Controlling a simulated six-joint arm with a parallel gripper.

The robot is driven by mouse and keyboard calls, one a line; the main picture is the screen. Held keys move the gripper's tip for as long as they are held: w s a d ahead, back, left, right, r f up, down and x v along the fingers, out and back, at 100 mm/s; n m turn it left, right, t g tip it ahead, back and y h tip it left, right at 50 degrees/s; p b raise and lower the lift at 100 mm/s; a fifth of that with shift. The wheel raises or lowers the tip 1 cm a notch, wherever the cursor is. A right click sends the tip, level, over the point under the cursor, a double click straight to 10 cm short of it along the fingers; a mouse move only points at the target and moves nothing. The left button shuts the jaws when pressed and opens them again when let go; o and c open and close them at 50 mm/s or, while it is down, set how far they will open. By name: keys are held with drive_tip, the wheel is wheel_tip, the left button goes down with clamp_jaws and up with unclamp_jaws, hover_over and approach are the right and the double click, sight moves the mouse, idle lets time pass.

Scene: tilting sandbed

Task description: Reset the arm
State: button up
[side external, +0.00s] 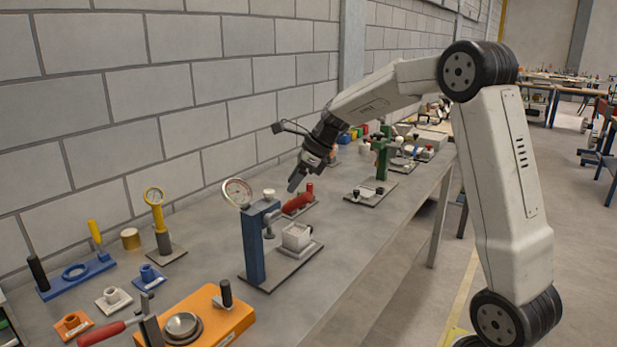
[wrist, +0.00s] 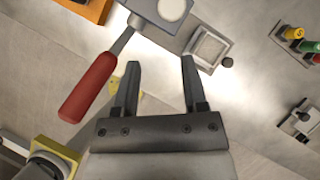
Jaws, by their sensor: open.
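My gripper (side external: 297,181) hangs over the grey workbench (side external: 350,245), pointing down, beyond the blue gauge stand (side external: 254,248) in the side view. In the wrist view my gripper (wrist: 158,62) has its two dark fingers spread apart with nothing between them. In the side view a red-handled tool (side external: 298,200) is close below my fingertips; I cannot tell the exact gap. No sandbed is recognisable.
A green stand (side external: 382,158) is farther along the bench. A grey block wall (side external: 120,120) runs behind the bench. The bench's front strip is mostly clear.

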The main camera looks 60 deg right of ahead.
drive_tip(key=s+a+r+t, duration=0.1)
drive_tip(key=s+a+r, duration=0.2)
drive_tip(key=s+a, duration=0.6)
drive_tip(key=s+a+f+n+g+h, duration=0.1)
drive_tip(key=s+a+f+n, duration=0.2)
drive_tip(key=n, duration=1.1)
drive_tip(key=s+a+f+n+g+h, duration=0.2)
drive_tip(key=s+f+n, duration=0.5)
drive_tip(key=f+n, duration=0.7)
drive_tip(key=shift+s+a+f+n+g+h, duration=0.3)
drive_tip(key=shift+s+a+n, duration=0.1)
drive_tip(key=shift+a, duration=0.1)
